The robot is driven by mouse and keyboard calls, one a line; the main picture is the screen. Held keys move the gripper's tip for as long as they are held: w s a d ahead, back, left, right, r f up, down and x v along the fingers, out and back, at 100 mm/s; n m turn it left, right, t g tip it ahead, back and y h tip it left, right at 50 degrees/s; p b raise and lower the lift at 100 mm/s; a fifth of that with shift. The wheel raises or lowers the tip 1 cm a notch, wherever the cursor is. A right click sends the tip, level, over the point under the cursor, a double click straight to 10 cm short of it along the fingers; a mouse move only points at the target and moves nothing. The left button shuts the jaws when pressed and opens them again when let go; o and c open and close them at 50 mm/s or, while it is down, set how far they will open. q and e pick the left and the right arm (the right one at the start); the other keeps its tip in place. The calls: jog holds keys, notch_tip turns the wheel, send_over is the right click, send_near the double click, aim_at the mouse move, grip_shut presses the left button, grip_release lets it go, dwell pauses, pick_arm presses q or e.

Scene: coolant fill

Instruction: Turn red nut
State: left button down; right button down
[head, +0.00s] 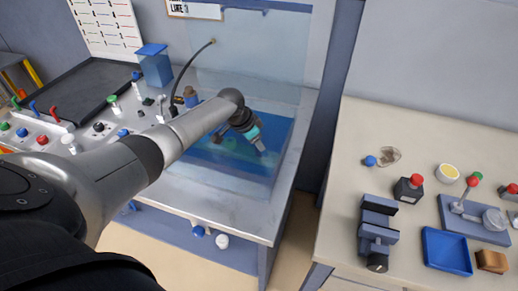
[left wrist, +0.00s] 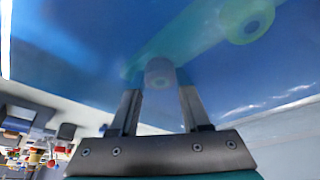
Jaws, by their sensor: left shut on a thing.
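My left gripper (head: 258,146) reaches over the tank of blue liquid (head: 214,160) in the head view, fingers pointing down into it. In the left wrist view the two fingers (left wrist: 158,100) are shut on a round greyish-purple part (left wrist: 160,74). That part sits at the end of a pale green pipe-like piece (left wrist: 190,38), which also has a green ring (left wrist: 246,18). The blue tint hides the part's true colour, so I cannot tell whether it is the red nut. My right gripper is not in view.
A clear panel (head: 262,55) rises behind the tank. Left of it stand a black tray (head: 75,95) and a blue-lidded box (head: 154,66). On the right bench are a vise (head: 377,230), a blue tray (head: 446,250) and a red-topped button box (head: 408,190). A floor gap separates the benches.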

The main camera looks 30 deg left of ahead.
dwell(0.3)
pick_arm(q)
jog(key=shift+c, duration=1.9)
grip_release()
jog(key=shift+r, duration=0.1)
jog(key=p+v, duration=0.2)
jog(key=v, duration=1.3)
